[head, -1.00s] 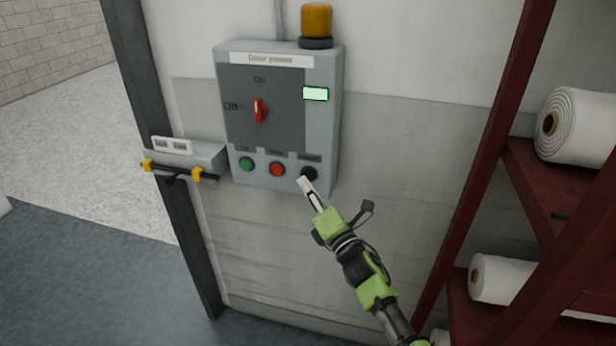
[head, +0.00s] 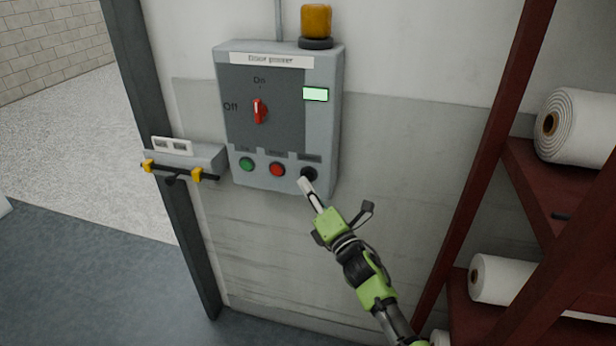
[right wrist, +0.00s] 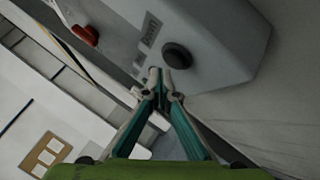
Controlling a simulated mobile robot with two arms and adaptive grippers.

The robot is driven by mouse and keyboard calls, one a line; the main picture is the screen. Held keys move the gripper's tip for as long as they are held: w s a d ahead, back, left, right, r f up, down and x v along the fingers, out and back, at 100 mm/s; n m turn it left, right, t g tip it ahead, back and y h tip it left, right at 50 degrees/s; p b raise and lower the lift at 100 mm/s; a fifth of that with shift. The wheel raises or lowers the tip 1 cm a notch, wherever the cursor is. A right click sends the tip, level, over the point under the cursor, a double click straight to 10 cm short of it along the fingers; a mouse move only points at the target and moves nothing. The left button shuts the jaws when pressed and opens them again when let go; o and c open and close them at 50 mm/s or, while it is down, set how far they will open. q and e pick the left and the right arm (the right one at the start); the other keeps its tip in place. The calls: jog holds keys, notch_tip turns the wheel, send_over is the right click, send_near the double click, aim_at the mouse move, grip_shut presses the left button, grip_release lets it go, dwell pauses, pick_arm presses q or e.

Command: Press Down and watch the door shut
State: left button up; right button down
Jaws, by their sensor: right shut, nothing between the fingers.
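The grey door control box (head: 331,130) hangs on the wall. It has a red rotary switch (head: 259,111) turned up to On, a green button (head: 246,164), a red button (head: 277,169) and a black button (head: 309,173) at the right end. In the right wrist view the black button (right wrist: 177,56) sits beside a label that reads Down. My right gripper (head: 302,183) is shut and empty, its tips just below the black button. In the right wrist view the fingertips (right wrist: 161,77) are close to the button; I cannot tell whether they touch it. My left gripper is out of view.
An amber beacon (head: 316,22) tops the box, and a small screen (head: 315,94) glows pale green. A grey bracket with a yellow and black bar (head: 180,172) juts out at the left by the open doorway. A dark red rack (head: 490,150) holds white rolls (head: 577,127) at the right.

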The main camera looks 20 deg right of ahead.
jog(key=shift+w+d, duration=0.1)
jog(key=shift+w+d, duration=0.15)
jog(key=shift+w, duration=0.1)
